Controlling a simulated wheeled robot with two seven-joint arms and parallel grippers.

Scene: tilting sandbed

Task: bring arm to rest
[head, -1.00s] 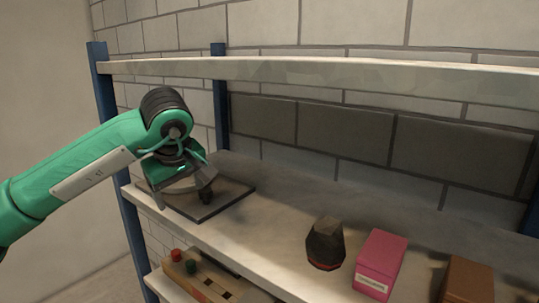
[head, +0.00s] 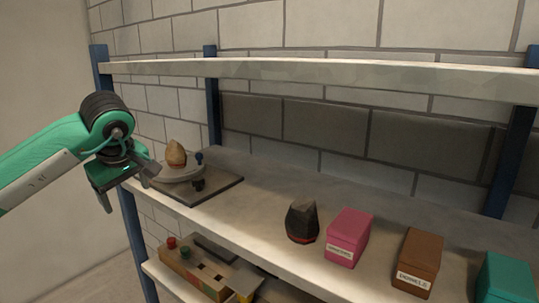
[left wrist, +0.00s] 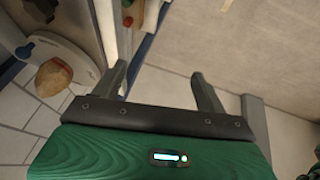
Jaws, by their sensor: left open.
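My left gripper (head: 128,192) is open and empty at the left end of the shelf, in front of its edge. In the left wrist view its two fingers (left wrist: 159,73) are spread with nothing between them. A round grey dish (head: 182,174) on a dark square base (head: 218,190) stands to the right of the gripper, apart from it. A tan, pointed lump (head: 176,154) sits upright on the dish. The lump (left wrist: 53,78) and dish also show at the left of the left wrist view. My right gripper is not in view.
On the same shelf (head: 265,185) stand a dark faceted block (head: 302,222), a pink box (head: 348,238), a brown box (head: 417,262) and a green box (head: 505,278). A wooden pegboard (head: 200,268) lies on the shelf below. A blue post (head: 128,215) is close to my gripper.

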